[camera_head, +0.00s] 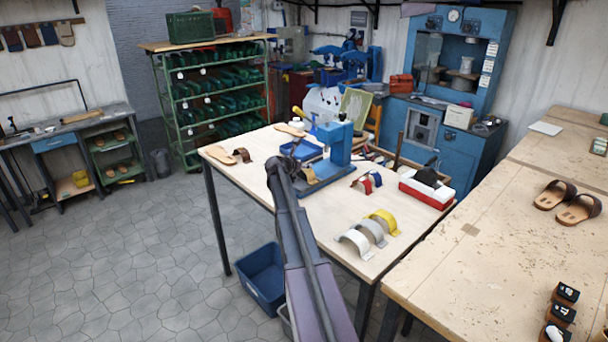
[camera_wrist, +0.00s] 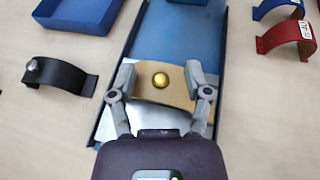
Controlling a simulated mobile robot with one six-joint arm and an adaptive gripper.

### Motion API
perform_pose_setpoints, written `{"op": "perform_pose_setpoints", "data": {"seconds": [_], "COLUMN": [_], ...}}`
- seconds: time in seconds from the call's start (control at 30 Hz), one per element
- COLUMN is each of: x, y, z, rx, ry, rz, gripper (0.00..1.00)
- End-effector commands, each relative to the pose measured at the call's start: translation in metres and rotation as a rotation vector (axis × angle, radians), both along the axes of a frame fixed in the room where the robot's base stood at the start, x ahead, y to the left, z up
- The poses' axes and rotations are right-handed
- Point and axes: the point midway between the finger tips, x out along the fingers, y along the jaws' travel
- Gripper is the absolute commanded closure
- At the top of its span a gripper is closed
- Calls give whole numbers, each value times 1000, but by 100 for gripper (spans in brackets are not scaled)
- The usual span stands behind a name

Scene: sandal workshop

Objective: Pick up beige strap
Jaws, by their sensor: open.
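The beige strap (camera_wrist: 176,96) is a curved tan band with a round gold stud. It lies on the metal and blue base (camera_wrist: 182,30) of the blue press. In the head view the strap (camera_head: 309,177) shows partly at the foot of the press (camera_head: 338,143), beside my arm. My gripper (camera_wrist: 160,76) is open, with one finger at each end of the strap; I cannot tell whether they touch it. In the head view my gripper (camera_head: 284,165) is over the table by the press, and its fingers are hard to make out.
A dark strap (camera_wrist: 55,76) lies to the left, and blue (camera_wrist: 275,8) and red (camera_wrist: 285,38) straps lie to the right. A blue tray (camera_head: 300,150) stands behind. White, grey and yellow straps (camera_head: 384,221) stand near the table's front right. A red-and-white box (camera_head: 427,192) is farther right.

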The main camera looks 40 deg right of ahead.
Motion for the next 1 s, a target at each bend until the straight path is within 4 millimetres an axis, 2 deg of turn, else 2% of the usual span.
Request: {"op": "perform_pose_setpoints", "data": {"seconds": [0.4,0.6,0.63,1.0], "x": [0,0,0,0], "y": [1,1,1,1], "z": [0,0,0,0], "rx": [0,0,0,0], "ry": [0,0,0,0], "rz": [0,0,0,0], "gripper": [37,96,100,100]}}
